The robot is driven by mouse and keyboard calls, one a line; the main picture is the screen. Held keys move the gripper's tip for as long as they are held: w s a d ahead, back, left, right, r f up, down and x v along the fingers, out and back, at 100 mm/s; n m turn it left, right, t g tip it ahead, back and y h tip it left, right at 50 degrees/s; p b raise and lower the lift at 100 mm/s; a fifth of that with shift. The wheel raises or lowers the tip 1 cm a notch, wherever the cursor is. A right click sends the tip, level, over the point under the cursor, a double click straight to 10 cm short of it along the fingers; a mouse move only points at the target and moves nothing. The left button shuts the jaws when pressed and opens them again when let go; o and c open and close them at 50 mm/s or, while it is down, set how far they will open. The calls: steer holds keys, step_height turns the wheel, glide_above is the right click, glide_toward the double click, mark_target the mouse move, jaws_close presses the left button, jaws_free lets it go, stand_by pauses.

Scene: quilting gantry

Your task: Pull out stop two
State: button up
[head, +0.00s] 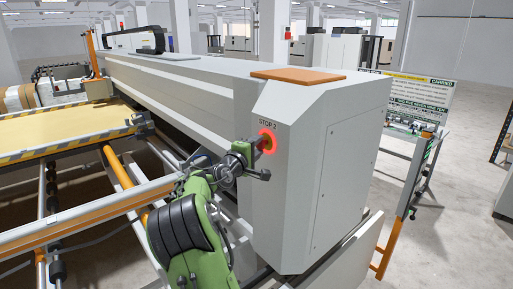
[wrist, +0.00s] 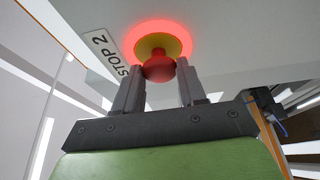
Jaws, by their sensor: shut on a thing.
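Stop two is a red mushroom button on a yellow collar with a glowing red ring around it. In the head view the stop two button (head: 267,142) sits on the end face of the grey gantry housing, just below its "STOP 2" label. In the wrist view the button (wrist: 159,68) is at top centre, beside the label (wrist: 107,52). My gripper (wrist: 160,82) has its two grey fingers on either side of the red head, shut on it. In the head view my gripper (head: 254,147) reaches the button from the left, and partly hides it.
The long grey gantry housing (head: 190,85) runs to the back left. A yellow quilting bed (head: 60,128) with striped edges lies at the left, with orange and metal rails (head: 90,212) in front. A sign board on a stand (head: 418,100) is at the right, over open floor.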

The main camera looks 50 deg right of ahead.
steer(key=shift+w+a+f, duration=0.1)
steer(key=shift+w+a, duration=0.15)
steer(key=shift+a, duration=0.5)
steer(key=o, duration=1.2)
steer(key=shift+a, duration=0.1)
steer(key=shift+c, duration=0.2)
steer(key=s+a+b, duration=0.2)
steer(key=a+b, duration=0.1)
steer(key=a, duration=1.2)
steer(key=shift+s+a+b, duration=0.3)
steer(key=shift+s+b, duration=0.05)
steer(key=shift+s, duration=0.05)
